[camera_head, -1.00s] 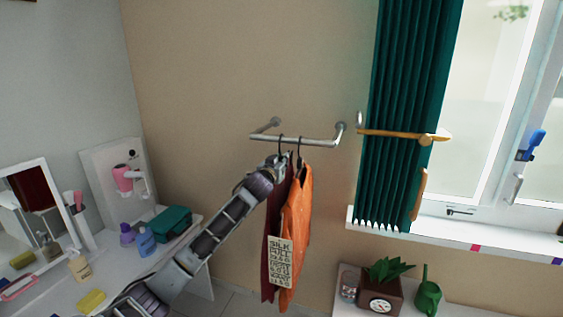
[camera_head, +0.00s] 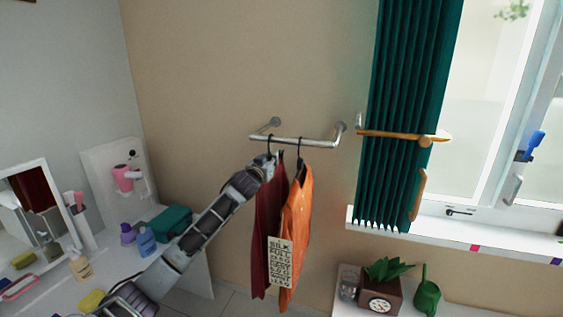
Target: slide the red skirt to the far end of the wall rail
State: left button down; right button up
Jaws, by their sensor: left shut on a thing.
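The red skirt (camera_head: 266,225) hangs by a dark hook from the wall rail (camera_head: 310,142), near the rail's left end. An orange garment (camera_head: 297,225) hangs just right of it, and its front overlaps part of the skirt. A printed tag (camera_head: 280,262) hangs low between the two. My left gripper (camera_head: 267,164) is shut on the top of the red skirt, at its hanger just under the rail. Its fingertips are small and partly hidden by the garment. My right gripper is not in view.
A green curtain (camera_head: 405,110) with a wooden holdback (camera_head: 395,135) hangs right of the rail. A low shelf with a plant box (camera_head: 380,294) stands below right. A white dresser with bottles (camera_head: 146,240) and a teal case (camera_head: 170,221) is at left. Rail brackets (camera_head: 341,128) meet the wall.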

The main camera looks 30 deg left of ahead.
pick_arm(q)
jog(key=shift+s+a+p, duration=0.15)
jog(key=shift+s+a, duration=0.05)
jog(key=shift+a, duration=0.5)
jog(key=shift+s+a+p, duration=0.15)
jog(key=shift+a, duration=0.55)
jog(key=c, duration=1.3)
grip_release()
jog(key=shift+s, duration=0.25)
jog(key=v, duration=0.7)
jog(key=shift+s, duration=0.2)
jog(key=shift+d, duration=0.1)
jog(key=shift+s+f, duration=0.1)
